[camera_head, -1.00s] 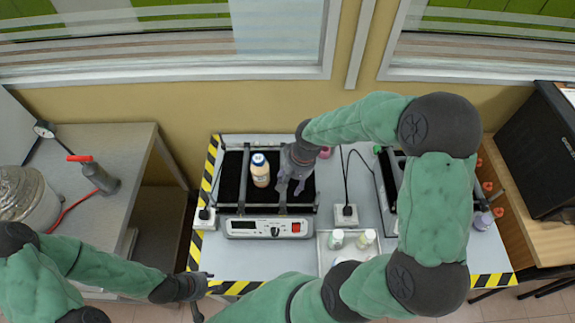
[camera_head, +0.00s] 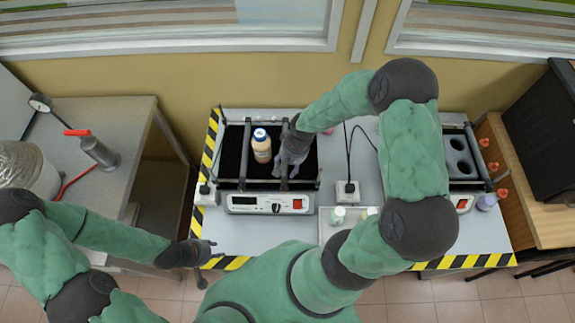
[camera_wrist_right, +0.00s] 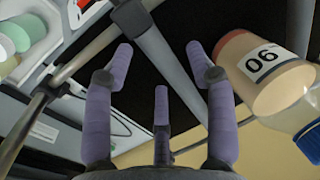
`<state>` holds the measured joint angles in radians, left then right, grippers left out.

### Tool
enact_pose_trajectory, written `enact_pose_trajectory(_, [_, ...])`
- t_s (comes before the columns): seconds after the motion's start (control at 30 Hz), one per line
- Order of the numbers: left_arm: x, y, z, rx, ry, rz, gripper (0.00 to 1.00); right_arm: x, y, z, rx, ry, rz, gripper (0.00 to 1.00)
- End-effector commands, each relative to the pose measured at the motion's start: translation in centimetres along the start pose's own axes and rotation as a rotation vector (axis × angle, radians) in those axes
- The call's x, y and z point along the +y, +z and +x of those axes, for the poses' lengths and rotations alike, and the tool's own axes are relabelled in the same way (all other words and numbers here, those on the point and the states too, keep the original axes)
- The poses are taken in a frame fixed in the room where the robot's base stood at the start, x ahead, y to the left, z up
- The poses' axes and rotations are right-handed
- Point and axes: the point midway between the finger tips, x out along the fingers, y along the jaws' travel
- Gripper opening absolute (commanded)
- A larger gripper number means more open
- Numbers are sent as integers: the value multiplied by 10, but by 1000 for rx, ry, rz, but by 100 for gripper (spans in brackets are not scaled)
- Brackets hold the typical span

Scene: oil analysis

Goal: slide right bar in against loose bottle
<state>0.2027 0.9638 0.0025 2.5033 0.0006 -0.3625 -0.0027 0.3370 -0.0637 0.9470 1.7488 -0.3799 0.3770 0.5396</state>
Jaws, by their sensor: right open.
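The loose bottle (camera_head: 262,150), amber with a white label and blue cap, stands upright on the shaker's black platform (camera_head: 232,150) in the head view. In the right wrist view, the bottle (camera_wrist_right: 262,72) shows label "06" at the right. The right bar (camera_head: 284,177) runs front to back just right of the bottle, with a narrow gap between them. My right gripper (camera_head: 287,166) is open, low over this bar. In the wrist view the bar (camera_wrist_right: 160,50) passes between its purple fingers (camera_wrist_right: 160,80). My left gripper (camera_head: 208,262) is open and empty, off the table's front left corner.
The left bar (camera_head: 245,150) is close to the bottle's other side. The shaker's front panel (camera_head: 268,204) faces me. A tray (camera_head: 328,230) with small bottles, a power socket (camera_head: 346,193) and a cable lie to the right. A second shaker (camera_head: 463,160) stands further right.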

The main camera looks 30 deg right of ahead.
Motion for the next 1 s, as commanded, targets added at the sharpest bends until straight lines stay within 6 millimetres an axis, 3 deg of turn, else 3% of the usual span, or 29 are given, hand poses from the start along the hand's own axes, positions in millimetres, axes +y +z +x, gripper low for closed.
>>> enact_pose_trajectory(0.37, [0,0,0,0,0,0,40,0,0,5,1,-1,1,56])
enact_pose_trajectory(0.57, [0,0,0,0,0,0,40,0,0,5,1,-1,0,4])
enact_pose_trajectory(0.77, [-1,0,3,0,0,0,40,-4,-1,7,1,-1,-2,4])
enact_pose_trajectory(1.0, [-7,-1,21,0,0,0,40,-34,0,15,2,-2,-5,4])
